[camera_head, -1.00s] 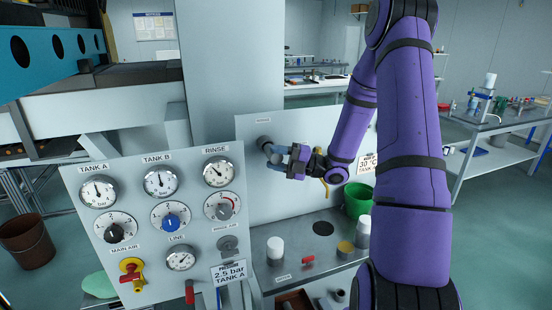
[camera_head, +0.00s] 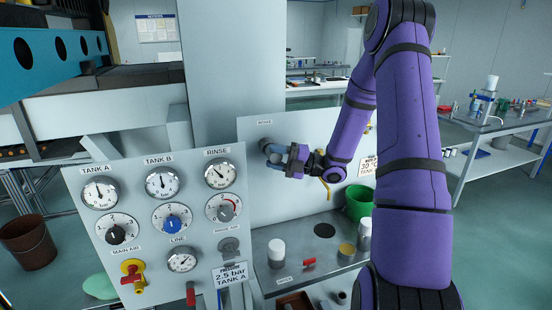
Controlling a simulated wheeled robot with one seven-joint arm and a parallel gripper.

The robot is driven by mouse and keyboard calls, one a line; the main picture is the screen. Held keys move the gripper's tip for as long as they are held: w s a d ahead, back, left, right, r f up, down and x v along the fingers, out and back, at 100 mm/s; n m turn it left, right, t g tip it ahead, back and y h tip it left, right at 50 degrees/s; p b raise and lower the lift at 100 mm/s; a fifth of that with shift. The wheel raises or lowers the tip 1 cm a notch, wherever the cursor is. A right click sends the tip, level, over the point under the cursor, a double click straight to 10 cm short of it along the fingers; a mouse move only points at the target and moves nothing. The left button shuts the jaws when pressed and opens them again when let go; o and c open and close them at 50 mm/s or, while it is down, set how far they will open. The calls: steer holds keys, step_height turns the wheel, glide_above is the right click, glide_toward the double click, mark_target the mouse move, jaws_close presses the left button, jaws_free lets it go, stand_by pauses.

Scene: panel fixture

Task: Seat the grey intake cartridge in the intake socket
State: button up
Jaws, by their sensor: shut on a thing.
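The grey intake cartridge (camera_head: 273,149) is between the jaws of my gripper (camera_head: 279,157), in front of the upright back panel. My gripper is shut on it, coming from the right. The intake socket (camera_head: 264,143) is a dark round fitting on that panel, under a small label. The cartridge's far end overlaps the socket and seems to be at its mouth. I cannot tell how deep it sits, since the cartridge and jaws hide most of the opening.
A gauge panel (camera_head: 135,225) with dials, knobs and valves stands at the front left. Below the socket, a grey bench top (camera_head: 300,245) holds white containers and a red-handled part (camera_head: 309,262). A green bucket (camera_head: 357,200) stands to the right.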

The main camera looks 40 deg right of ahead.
steer(key=shift+w+d, duration=0.15)
steer(key=shift+w, duration=0.4)
steer(key=shift+w+d, duration=0.15)
steer(key=shift+w, duration=0.35)
steer(key=o, duration=1.1)
steer(key=v, duration=1.1)
steer(key=shift+a, duration=0.1)
